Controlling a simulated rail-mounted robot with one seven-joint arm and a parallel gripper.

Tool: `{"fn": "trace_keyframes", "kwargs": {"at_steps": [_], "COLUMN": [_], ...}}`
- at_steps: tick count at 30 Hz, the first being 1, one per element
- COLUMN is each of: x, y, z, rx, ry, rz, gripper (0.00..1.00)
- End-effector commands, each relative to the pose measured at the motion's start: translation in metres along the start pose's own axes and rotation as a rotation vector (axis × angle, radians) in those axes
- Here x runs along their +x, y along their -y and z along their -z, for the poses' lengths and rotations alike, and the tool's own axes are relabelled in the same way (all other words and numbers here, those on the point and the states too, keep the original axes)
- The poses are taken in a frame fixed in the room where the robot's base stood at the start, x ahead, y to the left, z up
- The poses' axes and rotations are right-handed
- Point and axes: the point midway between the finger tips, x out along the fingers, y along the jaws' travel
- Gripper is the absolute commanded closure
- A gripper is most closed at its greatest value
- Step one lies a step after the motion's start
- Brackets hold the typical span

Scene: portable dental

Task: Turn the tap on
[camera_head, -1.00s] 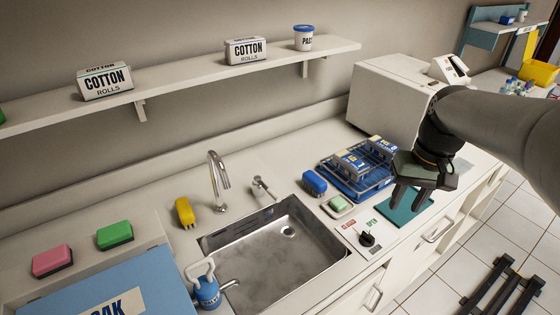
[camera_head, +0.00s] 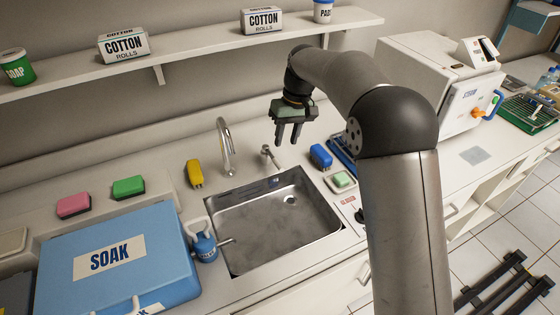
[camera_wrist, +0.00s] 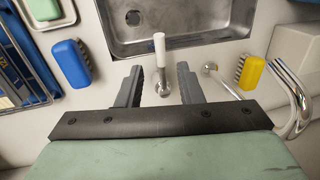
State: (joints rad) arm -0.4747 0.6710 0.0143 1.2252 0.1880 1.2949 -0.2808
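The tap's curved chrome spout (camera_head: 226,148) rises behind the sink, and it also shows at the right in the wrist view (camera_wrist: 292,98). The tap's lever (camera_head: 269,156) stands to the right of the spout, a short metal post with a pale handle. In the wrist view the lever (camera_wrist: 160,52) lies between the two fingers in the picture, with its handle reaching past the fingertips towards the sink. My gripper (camera_head: 287,142) is open and empty, above the lever and slightly right of it. No contact with the lever is visible.
The steel sink (camera_head: 250,240) lies in front of the tap. A yellow brush (camera_head: 195,174), a blue brush (camera_head: 320,156) and a soap dish (camera_head: 341,181) stand around it. The shelf (camera_head: 200,58) runs above, behind my gripper.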

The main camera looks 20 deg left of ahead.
Motion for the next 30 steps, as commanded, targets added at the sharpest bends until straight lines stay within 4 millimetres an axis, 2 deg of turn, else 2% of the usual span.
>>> {"fn": "trace_keyframes", "kwargs": {"at_steps": [6, 12, 18, 26, 27, 30], "x": [0.047, 0.078, 0.093, 0.094, 0.094, 0.094], "y": [0.001, 0.001, 0.0, 0.0, 0.0, 0.0], "z": [-0.001, 0.0, 0.0, 0.0, 0.0, 0.0], "rx": [0.0, -0.001, 0.0, 0.0, 0.0, 0.0], "ry": [0.004, 0.002, -0.001, -0.001, -0.001, -0.001], "rz": [0.002, 0.0, 0.0, 0.0, 0.0, 0.0], "gripper": [0.67, 0.67, 0.67, 0.67, 0.72, 1.0]}}
